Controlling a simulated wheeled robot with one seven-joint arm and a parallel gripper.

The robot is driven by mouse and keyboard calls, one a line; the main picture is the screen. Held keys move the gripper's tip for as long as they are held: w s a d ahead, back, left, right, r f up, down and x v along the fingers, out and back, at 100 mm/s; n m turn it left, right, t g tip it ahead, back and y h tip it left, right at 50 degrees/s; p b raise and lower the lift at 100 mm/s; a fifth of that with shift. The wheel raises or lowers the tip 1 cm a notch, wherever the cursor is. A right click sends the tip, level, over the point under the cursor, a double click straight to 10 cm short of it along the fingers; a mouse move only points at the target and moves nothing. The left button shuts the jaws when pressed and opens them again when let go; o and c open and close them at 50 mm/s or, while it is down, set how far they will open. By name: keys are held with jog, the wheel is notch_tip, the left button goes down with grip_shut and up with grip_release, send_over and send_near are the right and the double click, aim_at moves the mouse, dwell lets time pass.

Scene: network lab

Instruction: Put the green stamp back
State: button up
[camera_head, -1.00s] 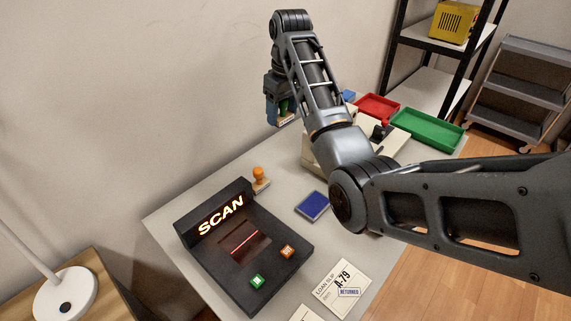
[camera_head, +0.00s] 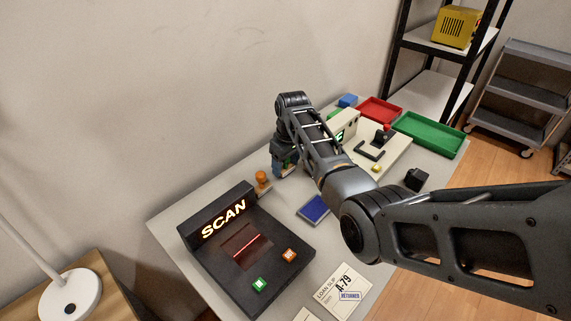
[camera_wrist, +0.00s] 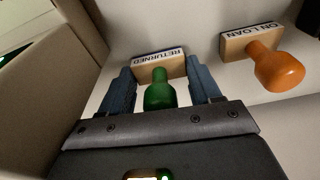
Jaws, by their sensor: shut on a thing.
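The green stamp (camera_wrist: 160,94) is between my gripper's blue fingers in the wrist view, its wooden block labelled RETURNED pointing away from the palm. My gripper (camera_wrist: 157,88) is shut on its green handle. In the head view my gripper (camera_head: 284,170) is low by the wall side of the table, just right of the orange stamp, and mostly hides the green stamp. The orange stamp (camera_head: 262,179) stands upright; it also shows in the wrist view (camera_wrist: 278,68), labelled ON LOAN, apart from the green one. I cannot tell whether the green stamp's base touches the table.
A black scanner (camera_head: 245,250) stands in front, with a blue ink pad (camera_head: 313,208) to its right. A loan slip (camera_head: 342,290) marked RETURNED lies near the front edge. Red (camera_head: 380,110) and green (camera_head: 430,133) trays stand behind.

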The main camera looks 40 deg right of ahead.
aim_at(289, 159)
jog(key=shift+f, duration=0.2)
jog(key=shift+f, duration=0.2)
jog(key=o, duration=0.6)
jog(key=shift+r, duration=0.15)
jog(key=r, duration=0.4)
jog(key=s+r, duration=0.1)
jog(key=r, duration=0.7)
jog(key=shift+s, duration=0.2)
